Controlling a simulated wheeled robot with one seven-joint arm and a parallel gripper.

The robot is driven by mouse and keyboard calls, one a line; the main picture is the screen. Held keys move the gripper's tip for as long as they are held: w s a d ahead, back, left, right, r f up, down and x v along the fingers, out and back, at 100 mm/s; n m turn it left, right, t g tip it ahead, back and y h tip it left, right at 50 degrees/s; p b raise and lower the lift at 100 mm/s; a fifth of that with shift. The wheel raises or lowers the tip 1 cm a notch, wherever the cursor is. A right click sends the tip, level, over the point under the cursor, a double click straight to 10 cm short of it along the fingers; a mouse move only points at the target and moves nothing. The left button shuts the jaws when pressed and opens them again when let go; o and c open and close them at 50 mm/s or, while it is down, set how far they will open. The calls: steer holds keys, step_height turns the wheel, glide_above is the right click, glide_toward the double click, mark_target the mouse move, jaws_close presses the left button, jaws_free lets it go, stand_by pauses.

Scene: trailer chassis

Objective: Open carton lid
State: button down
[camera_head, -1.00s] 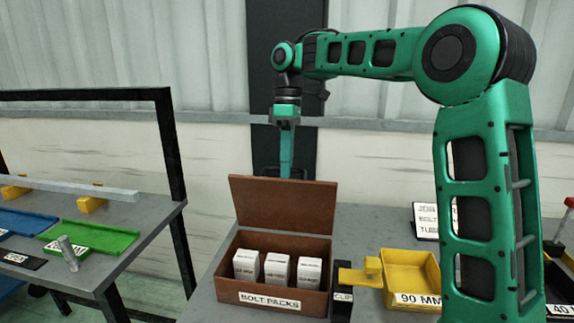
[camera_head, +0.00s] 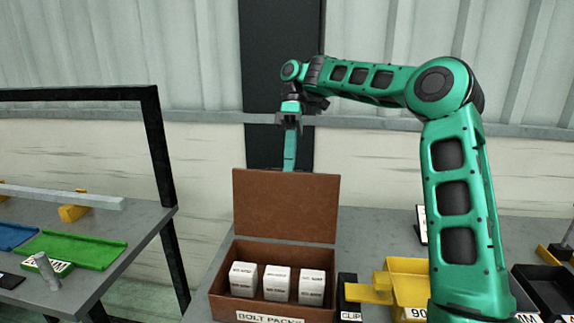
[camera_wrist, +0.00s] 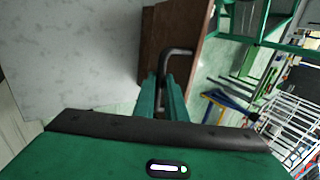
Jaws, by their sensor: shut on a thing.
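The brown carton (camera_head: 222,285) stands on the grey bench with its lid (camera_head: 285,205) raised at the back edge. A label reading "BOLT PACKS" is on its front. White packs (camera_head: 277,282) stand inside in a row. My gripper (camera_head: 290,165) points down behind the lid's top edge, which hides its fingertips in the head view. In the wrist view my gripper (camera_wrist: 172,88) is shut on a dark bent handle (camera_wrist: 179,51) beside the brown lid (camera_wrist: 155,35).
A yellow tray (camera_head: 405,270) and a dark clip holder (camera_head: 348,290) stand right of the carton. A black bin (camera_head: 545,290) is farther right.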

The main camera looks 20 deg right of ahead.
steer(key=shift+w+d+f+g+y, duration=0.2)
steer(key=shift+w+f+g, duration=0.1)
steer(key=shift+w, duration=0.3)
steer(key=shift+w+d+f+g+y, duration=0.2)
steer(key=shift+w+f+g, duration=0.1)
steer(key=shift+w, duration=0.25)
steer(key=c, duration=1.8)
jaws_free()
steer(key=shift+d, duration=0.1)
steer(key=shift+s, duration=0.1)
